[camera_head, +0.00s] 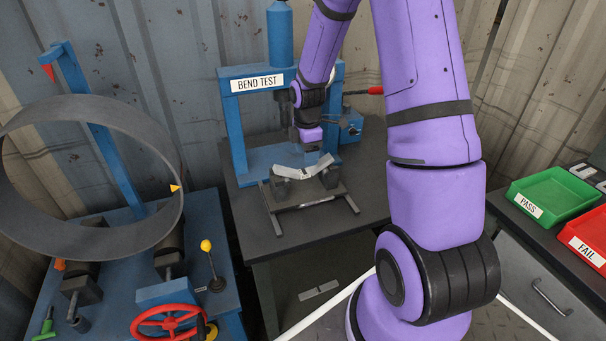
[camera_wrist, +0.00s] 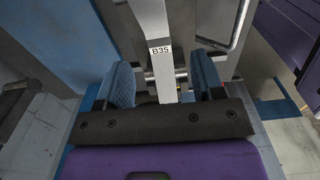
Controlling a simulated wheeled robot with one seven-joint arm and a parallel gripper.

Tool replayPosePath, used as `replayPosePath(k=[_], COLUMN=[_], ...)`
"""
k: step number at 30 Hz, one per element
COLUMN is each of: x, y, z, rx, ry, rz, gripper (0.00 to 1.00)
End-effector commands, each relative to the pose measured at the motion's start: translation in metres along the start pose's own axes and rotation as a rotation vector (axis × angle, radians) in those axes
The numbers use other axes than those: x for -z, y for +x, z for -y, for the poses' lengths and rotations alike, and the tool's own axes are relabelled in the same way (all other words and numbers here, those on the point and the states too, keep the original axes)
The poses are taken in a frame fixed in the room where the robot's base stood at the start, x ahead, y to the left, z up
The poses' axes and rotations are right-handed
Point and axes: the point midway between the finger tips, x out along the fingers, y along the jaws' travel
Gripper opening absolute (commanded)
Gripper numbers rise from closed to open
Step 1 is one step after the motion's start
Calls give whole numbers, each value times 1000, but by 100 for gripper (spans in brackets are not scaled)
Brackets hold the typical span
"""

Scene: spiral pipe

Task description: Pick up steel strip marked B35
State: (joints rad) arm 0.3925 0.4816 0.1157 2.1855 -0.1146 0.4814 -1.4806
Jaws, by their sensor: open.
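The steel strip marked B35 (camera_wrist: 154,22) runs between the two blue finger pads of my gripper (camera_wrist: 163,85) in the wrist view, with its label facing the camera. The pads stand apart on either side of it, with a gap on each side, so my gripper is open. In the head view a pale strip bent into a shallow V (camera_head: 318,167) lies across the supports of the bend test press (camera_head: 233,125). My gripper (camera_head: 308,147) is right above that strip, at the press. Its fingertips are hard to make out there, and no marking is readable.
A flat plate (camera_head: 318,290) shows low under the bench. A rolling machine with a large steel ring (camera_head: 90,105) and red handwheel (camera_head: 167,322) stands left. A green PASS tray (camera_head: 552,192) and a red FAIL tray (camera_head: 590,240) sit right. Press posts stand close beside my gripper.

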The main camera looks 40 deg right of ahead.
Motion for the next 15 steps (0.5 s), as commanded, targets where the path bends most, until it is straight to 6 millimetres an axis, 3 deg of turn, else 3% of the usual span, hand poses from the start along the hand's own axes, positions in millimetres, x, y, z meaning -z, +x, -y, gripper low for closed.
replayPosePath(k=[8,15], x=[3,8], y=[20,51], z=[-1,-3], rx=[1,1], ry=[0,0], rz=[0,1], gripper=[62,62])
